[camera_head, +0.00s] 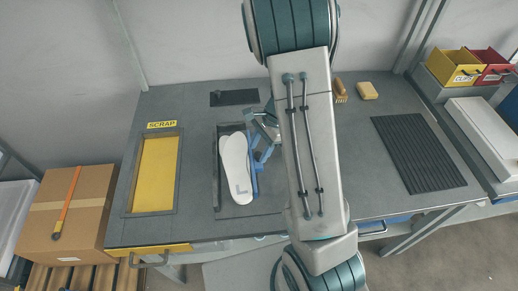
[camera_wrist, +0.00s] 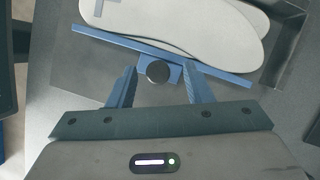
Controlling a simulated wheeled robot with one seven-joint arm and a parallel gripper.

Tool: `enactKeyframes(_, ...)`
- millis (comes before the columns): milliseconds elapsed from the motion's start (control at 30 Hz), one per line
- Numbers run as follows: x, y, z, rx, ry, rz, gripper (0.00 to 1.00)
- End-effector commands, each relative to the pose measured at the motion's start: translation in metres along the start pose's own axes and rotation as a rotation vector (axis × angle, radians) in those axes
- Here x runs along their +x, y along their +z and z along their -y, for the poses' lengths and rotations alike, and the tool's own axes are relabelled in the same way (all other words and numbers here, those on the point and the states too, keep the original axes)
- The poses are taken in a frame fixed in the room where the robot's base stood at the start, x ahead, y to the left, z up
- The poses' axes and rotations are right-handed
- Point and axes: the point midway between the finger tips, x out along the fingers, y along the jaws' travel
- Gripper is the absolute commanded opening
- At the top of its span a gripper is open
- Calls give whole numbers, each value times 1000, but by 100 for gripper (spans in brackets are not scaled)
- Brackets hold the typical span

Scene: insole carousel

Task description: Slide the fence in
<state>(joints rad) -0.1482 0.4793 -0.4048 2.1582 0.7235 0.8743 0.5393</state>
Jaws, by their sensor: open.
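The fence is a blue bar (camera_wrist: 215,66) with a round black knob (camera_wrist: 158,72) on a blue block in the wrist view. It lies slightly tilted along the near edge of a white insole (camera_wrist: 180,22). In the head view the blue fence (camera_head: 253,181) shows at the right of the insole (camera_head: 237,164), which bears an "L" mark and sits in a dark recess (camera_head: 217,190). My gripper (camera_wrist: 159,76) is open, with one blue finger on either side of the knob and gaps showing between. In the head view my arm partly hides my gripper (camera_head: 264,152).
A yellow scrap opening (camera_head: 157,174) is at the left of the grey table, and a black ribbed mat (camera_head: 418,153) at the right. A brush (camera_head: 340,91) and a yellow block (camera_head: 367,91) lie at the back. A cardboard box (camera_head: 85,220) stands off the table's left side.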

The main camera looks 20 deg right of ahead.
Motion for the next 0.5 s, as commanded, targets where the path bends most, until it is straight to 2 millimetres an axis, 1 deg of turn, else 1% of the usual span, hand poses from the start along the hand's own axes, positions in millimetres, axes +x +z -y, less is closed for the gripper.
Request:
enactKeyframes(167, -36, 0, 1, -3, -7, -2, 46)
enactKeyframes(300, -69, 0, 1, -3, -6, -2, 46)
enactKeyframes(500, -108, 0, 1, -3, -4, -1, 46)
